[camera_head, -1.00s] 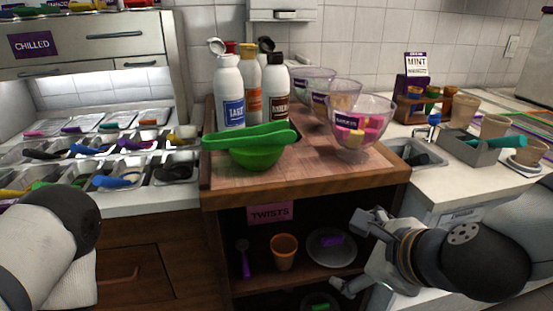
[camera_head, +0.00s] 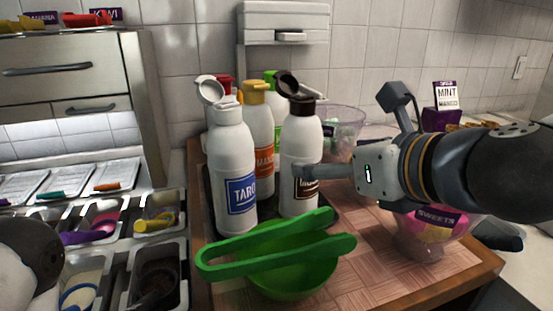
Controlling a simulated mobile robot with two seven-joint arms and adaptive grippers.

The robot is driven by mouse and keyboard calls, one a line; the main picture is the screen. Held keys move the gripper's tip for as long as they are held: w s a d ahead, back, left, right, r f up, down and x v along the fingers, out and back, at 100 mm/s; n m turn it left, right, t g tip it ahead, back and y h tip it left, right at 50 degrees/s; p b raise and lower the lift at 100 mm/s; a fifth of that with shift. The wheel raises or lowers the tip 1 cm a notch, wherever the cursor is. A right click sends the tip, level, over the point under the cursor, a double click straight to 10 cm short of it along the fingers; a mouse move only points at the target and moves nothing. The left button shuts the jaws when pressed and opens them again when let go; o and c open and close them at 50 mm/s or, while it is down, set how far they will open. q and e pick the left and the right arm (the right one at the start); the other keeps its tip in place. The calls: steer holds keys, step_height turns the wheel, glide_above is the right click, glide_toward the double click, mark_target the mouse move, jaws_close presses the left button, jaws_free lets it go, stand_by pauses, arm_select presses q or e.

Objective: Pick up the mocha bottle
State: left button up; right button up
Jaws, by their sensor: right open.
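The mocha bottle (camera_head: 300,143) is white with a dark brown flip cap standing open and a dark brown label. It stands upright on a dark tray at the right of the bottle group. My right gripper (camera_head: 348,135) is open and empty just right of it. One finger reaches left at label height and overlaps the bottle's right side in the picture; I cannot tell whether they touch. The other finger is raised, farther right. The finger hides part of the label. Only part of my left arm shows at the lower left, without its gripper.
A taro bottle (camera_head: 233,160) and an orange-labelled bottle (camera_head: 259,125) stand close on the left. Green tongs (camera_head: 240,265) lie across a green bowl (camera_head: 300,280) in front. A clear sweets bowl (camera_head: 437,237) is below my right arm. Topping bins line the left.

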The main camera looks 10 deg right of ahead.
mark_target(300, 156)
steer(key=b+x, duration=0.1)
steer(key=x, duration=0.6)
steer(key=b+x, duration=0.1)
steer(key=x, duration=0.3)
steer(key=shift+w+d+f+b, duration=0.25)
steer(key=shift+w+f+b, duration=0.05)
steer(key=shift+w, duration=0.05)
steer(key=shift+w+a, duration=0.1)
steer(key=shift+w, duration=0.05)
arm_select(q)
steer(key=shift+g, duration=0.6)
steer(key=s+f, duration=0.3)
steer(key=shift+s, duration=0.15)
arm_select(e)
steer(key=shift+r, duration=0.15)
steer(key=shift+c, duration=0.2)
steer(key=c, duration=1.2)
steer(key=shift+r, duration=0.15)
